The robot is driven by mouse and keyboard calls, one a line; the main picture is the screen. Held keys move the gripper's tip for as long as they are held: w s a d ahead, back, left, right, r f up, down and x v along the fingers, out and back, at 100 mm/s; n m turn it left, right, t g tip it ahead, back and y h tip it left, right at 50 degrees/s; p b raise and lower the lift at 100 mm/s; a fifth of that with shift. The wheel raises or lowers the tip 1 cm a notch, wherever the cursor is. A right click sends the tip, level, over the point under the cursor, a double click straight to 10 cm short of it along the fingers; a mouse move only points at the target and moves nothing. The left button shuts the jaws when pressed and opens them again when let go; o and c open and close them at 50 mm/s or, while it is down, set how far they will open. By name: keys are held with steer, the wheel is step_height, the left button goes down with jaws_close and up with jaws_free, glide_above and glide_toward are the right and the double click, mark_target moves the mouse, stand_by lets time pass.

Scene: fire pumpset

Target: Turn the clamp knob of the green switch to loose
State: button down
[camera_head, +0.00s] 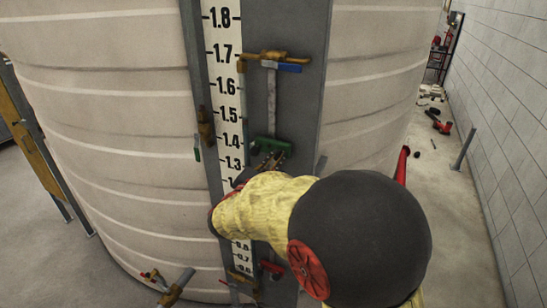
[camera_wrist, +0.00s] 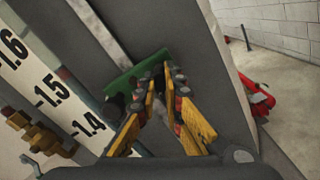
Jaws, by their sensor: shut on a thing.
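The green switch (camera_head: 273,146) is a green bracket-like piece on the grey panel, near the 1.4 mark of the scale. It also shows in the wrist view (camera_wrist: 128,76), ahead of my fingers. My gripper (camera_head: 271,160) is at the lower edge of the green switch. In the wrist view my gripper's yellow fingers (camera_wrist: 161,88) converge at the switch's right part. They are shut on the clamp knob, which is mostly hidden between the fingertips. My own arm hides the panel below in the head view.
A blue-handled valve (camera_head: 282,65) sits higher on the panel, and a red-handled one (camera_head: 271,267) lower. The scale strip (camera_head: 227,100) runs along the left. Brass fittings (camera_wrist: 38,132) stick out left of it. Red equipment (camera_wrist: 258,97) lies on the floor at right.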

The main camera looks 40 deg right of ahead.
steer(key=n, duration=0.1)
steer(key=n+p, duration=0.1)
steer(key=shift+r+n, duration=0.25)
steer(key=shift+n, duration=0.15)
steer(key=shift+f+n+p, duration=0.1)
steer(key=shift+n+p, duration=0.8)
steer(key=shift+n, duration=0.7)
steer(key=c, duration=1.9)
jaws_free()
steer(key=shift+w+f, duration=0.1)
steer(key=shift+a, duration=0.1)
steer(key=v, duration=1.1)
steer(key=shift+s+a, duration=0.2)
steer(key=shift+a, duration=0.15)
